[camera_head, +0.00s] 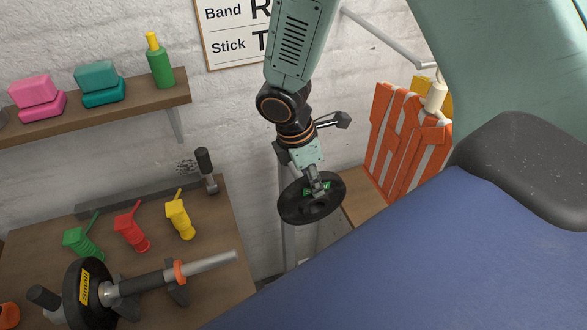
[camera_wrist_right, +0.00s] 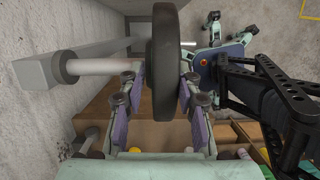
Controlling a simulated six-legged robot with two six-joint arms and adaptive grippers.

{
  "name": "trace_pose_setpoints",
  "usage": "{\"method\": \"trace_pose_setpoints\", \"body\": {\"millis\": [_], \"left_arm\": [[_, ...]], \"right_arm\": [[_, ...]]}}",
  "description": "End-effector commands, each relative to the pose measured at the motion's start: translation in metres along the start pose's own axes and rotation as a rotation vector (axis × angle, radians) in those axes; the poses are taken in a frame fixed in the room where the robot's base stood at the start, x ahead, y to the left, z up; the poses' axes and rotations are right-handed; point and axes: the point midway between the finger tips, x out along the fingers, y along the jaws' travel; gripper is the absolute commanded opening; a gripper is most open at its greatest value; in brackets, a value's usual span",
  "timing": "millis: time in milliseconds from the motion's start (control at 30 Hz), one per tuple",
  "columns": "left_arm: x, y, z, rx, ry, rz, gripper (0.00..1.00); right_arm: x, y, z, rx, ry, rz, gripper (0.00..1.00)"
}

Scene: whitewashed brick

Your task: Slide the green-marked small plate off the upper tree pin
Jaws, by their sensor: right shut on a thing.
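The small plate (camera_head: 296,211) is a black disc with a green mark, at the middle of the head view. In the right wrist view the plate (camera_wrist_right: 166,45) shows edge-on. My right gripper (camera_head: 318,186) is shut on it, with one finger on each face near the rim, as the wrist view (camera_wrist_right: 163,92) shows. My left gripper is not in view.
A wooden bench (camera_head: 30,240) at left holds a dumbbell bar (camera_head: 210,262) with a black "Small" plate and several colored clamps. A shelf (camera_head: 140,97) above holds blocks and a green bottle. An orange vest (camera_head: 400,145) hangs at right. A blue padded surface (camera_head: 410,260) fills the lower right.

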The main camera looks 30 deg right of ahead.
Motion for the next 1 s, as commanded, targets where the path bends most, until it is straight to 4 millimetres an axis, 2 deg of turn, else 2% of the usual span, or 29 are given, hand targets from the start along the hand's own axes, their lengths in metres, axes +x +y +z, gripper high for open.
{"method": "trace_pose_setpoints", "body": {"millis": [1000], "left_arm": [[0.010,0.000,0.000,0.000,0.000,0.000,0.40]], "right_arm": [[0.000,-0.035,0.001,-0.001,-0.001,0.002,0.00]]}}
